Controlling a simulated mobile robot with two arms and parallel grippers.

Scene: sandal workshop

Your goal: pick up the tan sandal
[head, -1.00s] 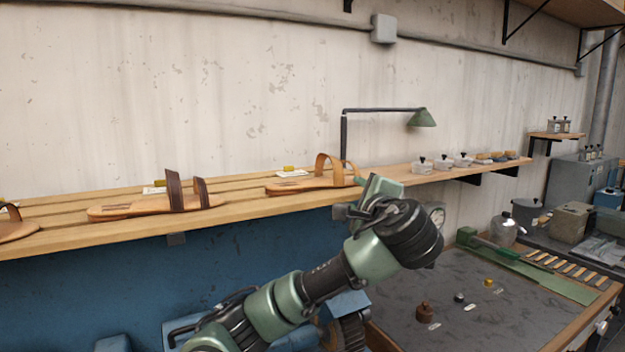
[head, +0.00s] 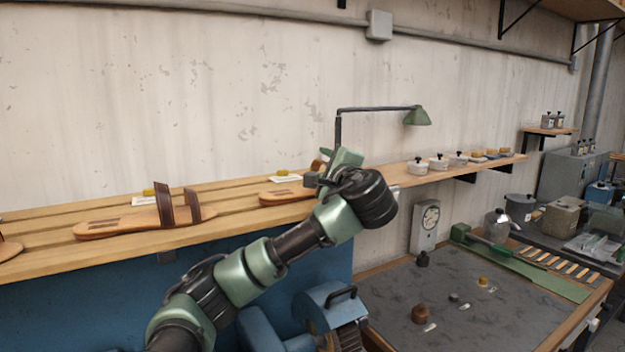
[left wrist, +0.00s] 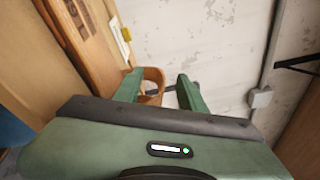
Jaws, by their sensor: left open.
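The tan sandal (head: 278,197) lies on the slatted wooden shelf with its sole flat. In the head view my left gripper (head: 319,167) covers most of its strap end. In the left wrist view the sandal's sole (left wrist: 88,45) runs up at the left. Its tan strap loop (left wrist: 153,77) shows between and beyond the two green fingers of my left gripper (left wrist: 160,74), which is open. I cannot tell whether the fingers touch the strap. My right gripper is not in view.
A sandal with dark brown straps (head: 135,220) lies to the left on the shelf (head: 60,254), with part of another at the left edge. A green lamp (head: 417,116) and several lidded jars (head: 439,161) stand to the right. A grey-topped workbench (head: 400,300) is below right.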

